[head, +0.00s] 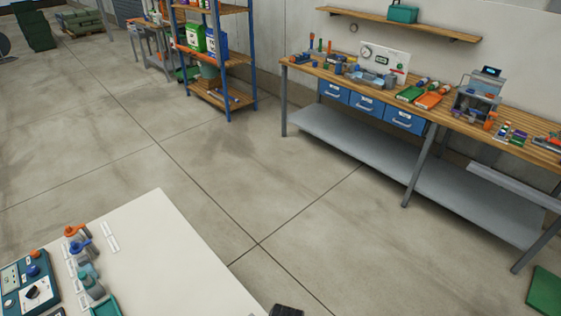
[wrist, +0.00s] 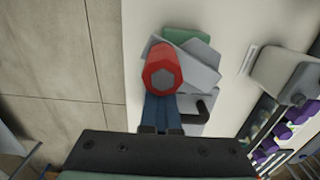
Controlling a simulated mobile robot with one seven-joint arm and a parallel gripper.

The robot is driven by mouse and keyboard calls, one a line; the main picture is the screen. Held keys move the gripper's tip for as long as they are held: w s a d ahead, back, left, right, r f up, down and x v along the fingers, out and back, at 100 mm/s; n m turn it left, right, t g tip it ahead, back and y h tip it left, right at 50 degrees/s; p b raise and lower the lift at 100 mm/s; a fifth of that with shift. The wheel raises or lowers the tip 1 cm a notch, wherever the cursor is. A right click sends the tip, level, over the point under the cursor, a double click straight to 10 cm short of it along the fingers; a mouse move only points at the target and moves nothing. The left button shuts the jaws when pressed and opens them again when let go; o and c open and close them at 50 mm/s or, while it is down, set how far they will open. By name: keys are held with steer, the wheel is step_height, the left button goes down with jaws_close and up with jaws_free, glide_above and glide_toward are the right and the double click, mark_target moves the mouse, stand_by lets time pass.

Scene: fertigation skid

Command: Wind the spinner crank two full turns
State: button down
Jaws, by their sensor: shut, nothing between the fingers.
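The wrist view shows my gripper (wrist: 162,100), with its two blue fingers side by side and no gap visible between them. They point at a red rounded part with a grey end face (wrist: 162,76), just beyond the fingertips; I cannot tell if they touch. Grey flat plates and a green piece lie behind the red part. A small black bent handle (wrist: 205,107) shows to the right of the fingers. I cannot tell for sure which part is the spinner crank. My gripper does not show clearly in the head view.
A pale table (head: 165,255) at lower left carries a teal control box (head: 30,287) and orange and blue valve handles (head: 80,245). A light box (wrist: 285,75) stands right of the gripper. A workbench (head: 440,110) and blue shelf rack (head: 215,60) stand farther off. Open floor lies between.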

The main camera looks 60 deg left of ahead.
steer(key=shift+w+d, duration=0.25)
steer(key=shift+d, duration=0.3)
steer(key=shift+d, duration=0.1)
steer(key=shift+d+r+p, duration=0.1)
steer(key=shift+d+p, duration=0.4)
steer(key=shift+d, duration=0.5)
steer(key=shift+s+d+p, duration=0.5)
steer(key=shift+d+p, duration=0.25)
steer(key=shift+p, duration=0.15)
steer(key=shift+s+d, duration=0.1)
steer(key=shift+d, duration=0.1)
